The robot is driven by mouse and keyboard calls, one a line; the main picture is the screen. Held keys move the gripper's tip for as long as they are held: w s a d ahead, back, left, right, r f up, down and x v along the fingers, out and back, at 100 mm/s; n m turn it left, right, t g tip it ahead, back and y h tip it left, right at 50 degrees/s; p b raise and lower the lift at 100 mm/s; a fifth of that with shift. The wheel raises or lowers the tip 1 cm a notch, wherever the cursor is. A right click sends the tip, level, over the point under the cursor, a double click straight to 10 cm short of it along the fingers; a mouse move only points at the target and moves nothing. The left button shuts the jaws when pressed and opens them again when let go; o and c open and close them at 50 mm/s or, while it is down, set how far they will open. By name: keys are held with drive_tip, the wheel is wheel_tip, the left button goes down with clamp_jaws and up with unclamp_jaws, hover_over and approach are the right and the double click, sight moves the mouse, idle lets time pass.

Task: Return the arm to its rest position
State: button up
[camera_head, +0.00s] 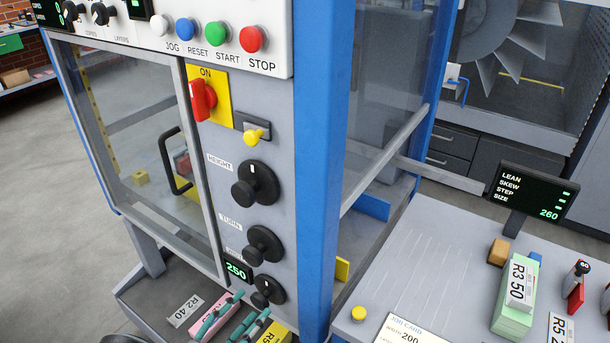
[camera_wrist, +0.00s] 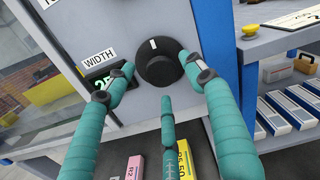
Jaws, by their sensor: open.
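My gripper (camera_head: 250,304) shows at the bottom of the head view, below and left of the lowest black knob (camera_head: 268,290) on the grey machine panel. In the wrist view its teal fingers (camera_wrist: 157,75) are spread open with nothing held between them. Two fingertips lie left and right of the black knob (camera_wrist: 158,65) with the WIDTH label, and a third finger points up from below. I cannot tell whether any fingertip touches the knob. The rest of my arm is out of view in the head view.
Two more black knobs, HEIGHT (camera_head: 257,184) and TURN (camera_head: 262,245), jut out above. A glass door (camera_head: 140,150) with a handle is on the left. A shelf below holds a pink block (camera_head: 215,313) and a yellow block (camera_head: 272,335). A grey table (camera_head: 425,250) stands right.

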sight(257, 303)
drive_tip(key=x, duration=0.4)
drive_tip(key=shift+m, duration=0.3)
idle(1.3)
